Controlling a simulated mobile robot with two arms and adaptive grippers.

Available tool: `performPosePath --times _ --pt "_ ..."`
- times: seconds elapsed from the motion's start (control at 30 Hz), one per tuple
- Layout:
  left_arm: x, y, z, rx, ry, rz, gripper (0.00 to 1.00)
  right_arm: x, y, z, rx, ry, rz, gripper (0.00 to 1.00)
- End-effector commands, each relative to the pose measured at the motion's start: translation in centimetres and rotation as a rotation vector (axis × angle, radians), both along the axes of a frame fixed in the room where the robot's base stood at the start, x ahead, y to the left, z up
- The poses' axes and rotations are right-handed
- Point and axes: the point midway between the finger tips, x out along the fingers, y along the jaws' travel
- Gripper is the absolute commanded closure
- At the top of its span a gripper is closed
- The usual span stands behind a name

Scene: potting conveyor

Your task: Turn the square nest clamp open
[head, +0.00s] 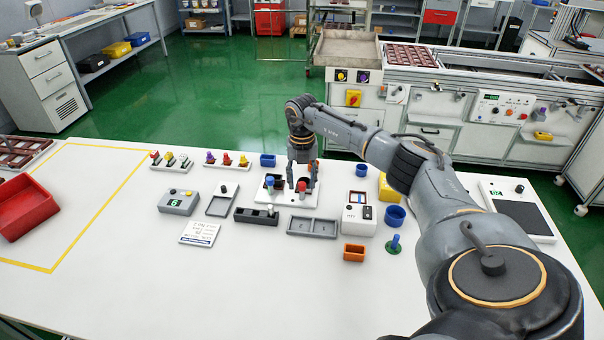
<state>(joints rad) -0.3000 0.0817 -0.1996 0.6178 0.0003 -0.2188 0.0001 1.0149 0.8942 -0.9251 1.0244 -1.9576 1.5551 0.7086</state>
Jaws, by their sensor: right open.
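A white fixture plate (313,202) stands near the middle of the table's far half. It carries a dark nest with a blue-topped post (270,182) on the left and a red-topped post (301,186) on the right. Which of these belongs to the square nest clamp is too small to tell. My right gripper (303,173) is over the plate's right part, pointing down and open, with its dark fingers either side of the red-topped post. Whether they touch it I cannot tell. My left gripper is out of view.
A red bin (27,208) lies far left. The table's front is clear.

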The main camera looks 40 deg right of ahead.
Motion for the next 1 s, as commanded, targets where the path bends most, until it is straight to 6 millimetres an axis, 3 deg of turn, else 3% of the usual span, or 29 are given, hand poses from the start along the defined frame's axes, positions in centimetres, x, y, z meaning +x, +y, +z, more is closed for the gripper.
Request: performPosePath --times 0.5,0.7,1.0 --pt "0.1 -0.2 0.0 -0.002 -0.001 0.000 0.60 0.1 -0.1 9.8 0.000 -0.005 -0.002 0.55" --pt "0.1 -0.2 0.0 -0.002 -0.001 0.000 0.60 0.0 -0.1 11.4 0.000 -0.002 -0.002 0.55" --pt "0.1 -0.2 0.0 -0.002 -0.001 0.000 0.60 0.0 -0.1 11.6 0.000 -0.002 -0.002 0.55"
